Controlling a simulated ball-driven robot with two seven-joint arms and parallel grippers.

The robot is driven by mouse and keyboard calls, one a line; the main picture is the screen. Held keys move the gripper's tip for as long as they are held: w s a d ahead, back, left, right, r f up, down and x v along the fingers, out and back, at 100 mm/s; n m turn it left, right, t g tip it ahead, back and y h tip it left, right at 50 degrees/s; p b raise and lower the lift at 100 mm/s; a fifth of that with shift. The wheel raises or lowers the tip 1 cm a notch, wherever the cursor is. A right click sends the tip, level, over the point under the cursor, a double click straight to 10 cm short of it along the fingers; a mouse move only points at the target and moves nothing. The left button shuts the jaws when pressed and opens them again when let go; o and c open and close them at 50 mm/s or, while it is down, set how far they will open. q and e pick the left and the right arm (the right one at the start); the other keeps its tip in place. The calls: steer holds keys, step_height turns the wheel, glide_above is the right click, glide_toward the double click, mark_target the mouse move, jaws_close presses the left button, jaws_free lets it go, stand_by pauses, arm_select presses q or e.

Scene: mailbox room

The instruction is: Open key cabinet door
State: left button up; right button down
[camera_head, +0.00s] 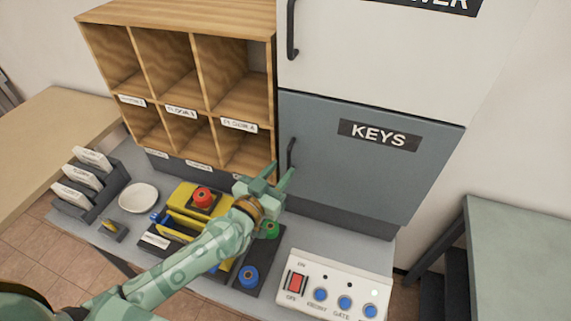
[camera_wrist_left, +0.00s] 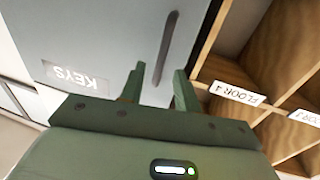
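The key cabinet door (camera_head: 362,165) is a blue-grey panel with a black KEYS label (camera_head: 379,135). It looks shut. Its dark vertical bar handle (camera_head: 291,154) is at the door's left edge. My left gripper (camera_head: 281,170) is at the lower end of the handle, with its fingers open and pointing at the door. In the left wrist view, the handle (camera_wrist_left: 167,48) lies ahead of the gap between the two open fingers (camera_wrist_left: 159,70). Nothing is held, and I cannot tell whether a finger touches the handle. My right gripper is not in view.
A wooden pigeonhole shelf (camera_head: 190,32) stands directly left of the cabinet. A white upper cabinet door (camera_head: 370,55) is above. Below are a switch panel (camera_head: 335,290), a yellow tray (camera_head: 183,212) with stamps, a white bowl (camera_head: 138,198) and a letter rack (camera_head: 85,190). A grey table (camera_head: 520,240) is at right.

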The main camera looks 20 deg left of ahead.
mark_target(288, 162)
arm_select(q)
steer(key=shift+x, duration=1.6)
jaws_close()
